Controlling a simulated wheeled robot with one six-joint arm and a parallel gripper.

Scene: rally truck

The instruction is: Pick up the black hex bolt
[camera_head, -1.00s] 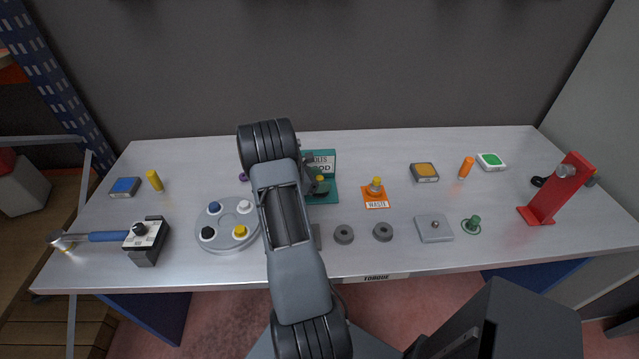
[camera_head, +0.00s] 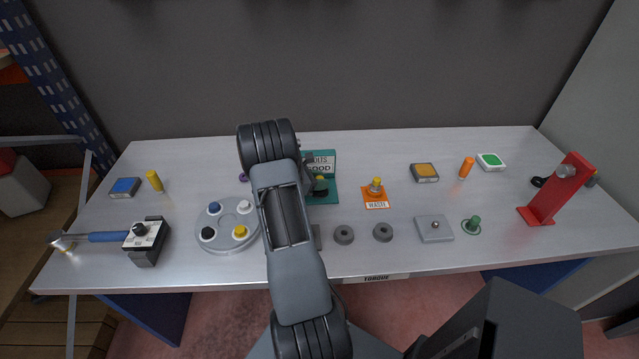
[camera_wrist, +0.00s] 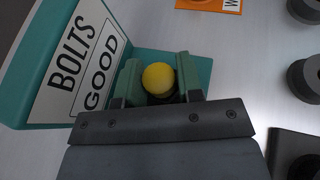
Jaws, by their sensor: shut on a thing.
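The black hex bolt (camera_wrist: 158,80) has a round yellow top in the wrist view. Its dark lower part is mostly hidden by my gripper. My gripper (camera_wrist: 159,84) is shut on it, with one finger on each side of the yellow top. The bolt is over the base of the teal "BOLTS GOOD" stand (camera_head: 320,161), which also shows in the wrist view (camera_wrist: 115,20). I cannot tell whether the bolt touches the base. In the head view my arm hides part of the stand, and the bolt (camera_head: 320,177) shows small beside my arm.
An orange "WASTE" pad (camera_head: 376,204) holds another yellow-topped piece. A round grey tray (camera_head: 228,245) with several coloured knobs is at left. Two dark rings (camera_head: 344,235) (camera_head: 382,232) lie near the front edge. A red stand (camera_head: 548,200) is at right. Free bench lies behind the pad.

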